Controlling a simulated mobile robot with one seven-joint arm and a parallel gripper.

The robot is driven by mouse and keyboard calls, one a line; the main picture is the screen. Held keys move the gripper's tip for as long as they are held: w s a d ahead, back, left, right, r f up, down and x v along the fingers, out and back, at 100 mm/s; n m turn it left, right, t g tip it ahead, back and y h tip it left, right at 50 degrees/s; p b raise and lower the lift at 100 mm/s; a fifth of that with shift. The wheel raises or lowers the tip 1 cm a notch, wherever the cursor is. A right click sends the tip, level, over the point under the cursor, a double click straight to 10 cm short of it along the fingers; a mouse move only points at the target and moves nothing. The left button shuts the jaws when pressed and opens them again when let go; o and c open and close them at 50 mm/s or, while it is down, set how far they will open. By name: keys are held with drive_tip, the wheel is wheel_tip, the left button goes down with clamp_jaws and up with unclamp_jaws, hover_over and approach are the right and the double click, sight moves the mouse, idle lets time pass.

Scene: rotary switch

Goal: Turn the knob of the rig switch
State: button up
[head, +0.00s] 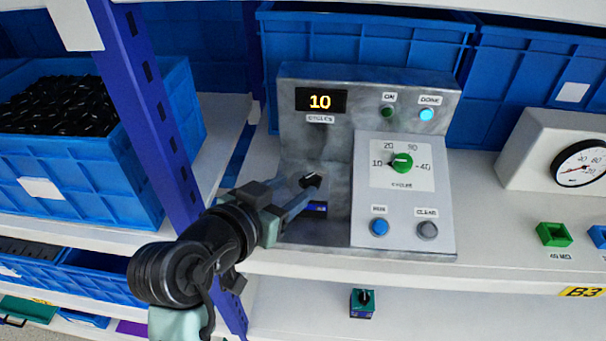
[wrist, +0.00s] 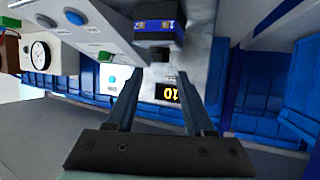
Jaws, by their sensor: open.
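The rig (head: 330,150) is a grey metal panel with a display reading 10. The rig switch (head: 316,209) sits low on its left part, a dark block with a blue front, partly hidden by my fingers. A small black piece (head: 311,179), which looks like its knob, shows just above the fingers. In the wrist view the blue switch front (wrist: 158,32) carries the marks 1 and 2, with a dark square piece (wrist: 160,53) beside it. My gripper (head: 313,188) is open and empty, close to the switch; contact cannot be told. Its fingers (wrist: 158,82) are spread apart in the wrist view.
A green cycles dial (head: 402,162), a blue button (head: 379,227) and a grey button (head: 427,230) are right of the switch. The DONE lamp (head: 427,114) glows blue. A gauge (head: 570,160) stands farther right.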

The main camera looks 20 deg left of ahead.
sight(310, 175)
drive_tip(key=shift+x, duration=2.25)
